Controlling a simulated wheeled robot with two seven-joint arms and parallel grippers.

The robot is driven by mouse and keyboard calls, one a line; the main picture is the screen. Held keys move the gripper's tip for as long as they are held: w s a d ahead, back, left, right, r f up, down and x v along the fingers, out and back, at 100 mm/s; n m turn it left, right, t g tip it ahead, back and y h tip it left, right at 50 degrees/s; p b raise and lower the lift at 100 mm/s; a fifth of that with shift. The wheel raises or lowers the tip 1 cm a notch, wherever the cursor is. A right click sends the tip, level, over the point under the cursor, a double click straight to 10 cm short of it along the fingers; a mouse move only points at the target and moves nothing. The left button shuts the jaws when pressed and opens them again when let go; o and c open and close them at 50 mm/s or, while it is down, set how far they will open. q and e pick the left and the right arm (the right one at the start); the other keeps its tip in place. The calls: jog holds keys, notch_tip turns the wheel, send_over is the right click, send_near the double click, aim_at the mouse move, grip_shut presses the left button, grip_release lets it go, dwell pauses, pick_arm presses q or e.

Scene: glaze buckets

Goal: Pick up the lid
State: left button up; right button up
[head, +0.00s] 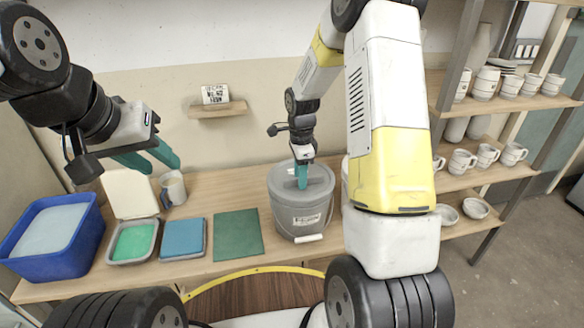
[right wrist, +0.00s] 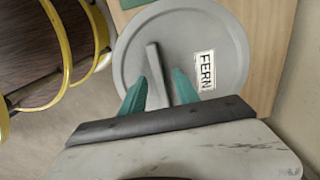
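The grey round lid (head: 318,182) sits on a grey bucket (head: 285,218) on the bench. In the right wrist view the lid (right wrist: 130,50) has a raised bar handle (right wrist: 155,65) and a label (right wrist: 205,70) reading FERN. My right gripper (head: 301,178) points down at the lid. In the right wrist view its teal fingers (right wrist: 160,88) are apart, one on each side of the bar, with small gaps showing. My left gripper (head: 155,159) is open and empty, above the left part of the bench.
A blue tub (head: 85,235), a green-filled tray (head: 133,242), a blue pad (head: 183,238), a green mat (head: 238,235) and a mug (head: 174,188) are on the bench. Part of something pale shows beside the bucket, behind my right arm. Shelves (head: 490,185) with crockery stand at right.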

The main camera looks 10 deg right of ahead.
jog(key=shift+f, duration=0.15)
grip_shut()
dwell(0.4)
